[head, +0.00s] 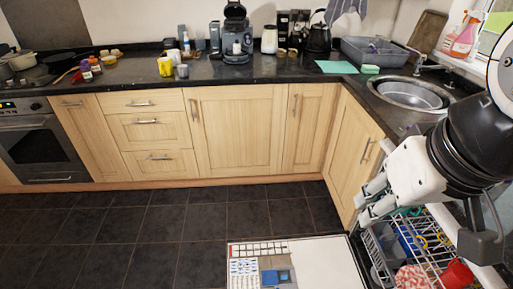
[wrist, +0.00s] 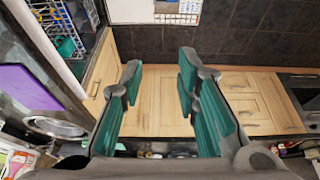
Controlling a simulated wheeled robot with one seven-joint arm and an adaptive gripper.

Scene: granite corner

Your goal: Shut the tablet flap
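The open dishwasher door (head: 335,262) lies flat at the bottom of the head view, cut off by the frame. On its inner face is a grey dispenser panel with a blue part (head: 280,275), at the bottom edge. The tablet flap seems to belong to this panel, but its position is too small to tell. My gripper (head: 368,200) is above and to the right of the panel, apart from the door. In the wrist view my gripper (wrist: 158,80) shows two teal-padded fingers spread wide with nothing between them. Part of the door (wrist: 130,10) shows at the top there.
A dishwasher rack (head: 430,245) with dishes, including a red cup (head: 457,273), stands right of the door, below my arm. Wooden cabinets (head: 240,130) and a dark counter (head: 285,68) lie behind. The tiled floor (head: 130,235) left of the door is clear.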

